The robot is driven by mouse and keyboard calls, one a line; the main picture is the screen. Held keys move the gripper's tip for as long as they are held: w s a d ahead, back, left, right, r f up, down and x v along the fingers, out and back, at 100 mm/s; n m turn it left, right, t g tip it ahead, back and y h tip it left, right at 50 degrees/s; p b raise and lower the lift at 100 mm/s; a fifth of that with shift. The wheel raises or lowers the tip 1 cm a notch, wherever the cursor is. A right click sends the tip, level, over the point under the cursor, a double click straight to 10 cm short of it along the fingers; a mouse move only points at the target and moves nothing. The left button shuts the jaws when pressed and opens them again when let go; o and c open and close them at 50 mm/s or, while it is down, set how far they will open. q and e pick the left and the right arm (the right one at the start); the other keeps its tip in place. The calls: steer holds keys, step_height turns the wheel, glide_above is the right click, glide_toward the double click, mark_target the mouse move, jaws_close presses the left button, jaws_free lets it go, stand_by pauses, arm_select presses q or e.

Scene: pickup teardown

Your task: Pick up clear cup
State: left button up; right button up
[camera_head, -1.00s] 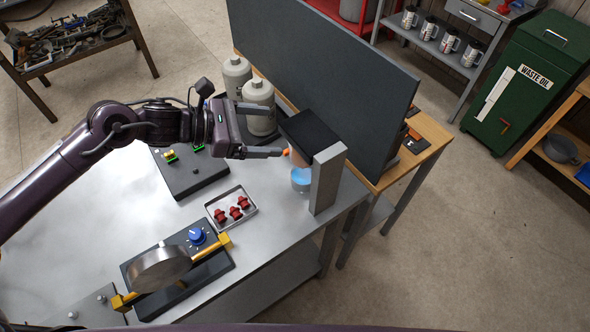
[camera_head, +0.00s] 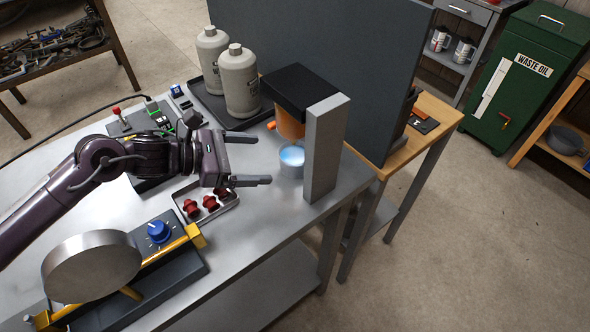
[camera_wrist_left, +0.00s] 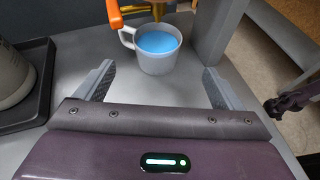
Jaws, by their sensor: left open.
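A small cup (camera_head: 291,162) with a handle and blue liquid inside stands upright on the metal bench, under the orange dispenser. It looks pale grey rather than clear in the left wrist view (camera_wrist_left: 158,48), with its handle on the left. My left gripper (camera_head: 256,160) is open and empty, to the left of the cup in the head view. In the left wrist view the two fingers (camera_wrist_left: 158,72) are spread wide on either side, with the cup ahead between their lines and apart from both.
The dispenser's black top (camera_head: 300,90) and grey post (camera_head: 325,148) stand close beside the cup. Its orange lever (camera_wrist_left: 114,13) hangs near the cup's handle. A tray (camera_head: 226,209) of red parts lies near my gripper. Two bottles (camera_head: 239,84) stand behind.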

mark_target(285, 155)
arm_select(q)
steer(key=shift+w+d+f, duration=0.1)
steer(key=shift+d, duration=0.25)
steer(key=p+x, duration=0.1)
steer(key=x, duration=0.1)
steer(key=p+x, duration=0.1)
steer(key=x, duration=0.1)
steer(key=p+x, duration=0.1)
steer(key=x, duration=0.1)
steer(key=shift+w+d+r, duration=0.15)
steer(key=shift+w+r, duration=0.1)
steer(key=shift+w, duration=0.1)
steer(key=shift+w+d+f+p, duration=0.1)
steer(key=shift+d+f+p, duration=0.2)
steer(key=c, duration=1.1)
steer(key=shift+o, duration=0.2)
steer(key=shift+r, duration=0.1)
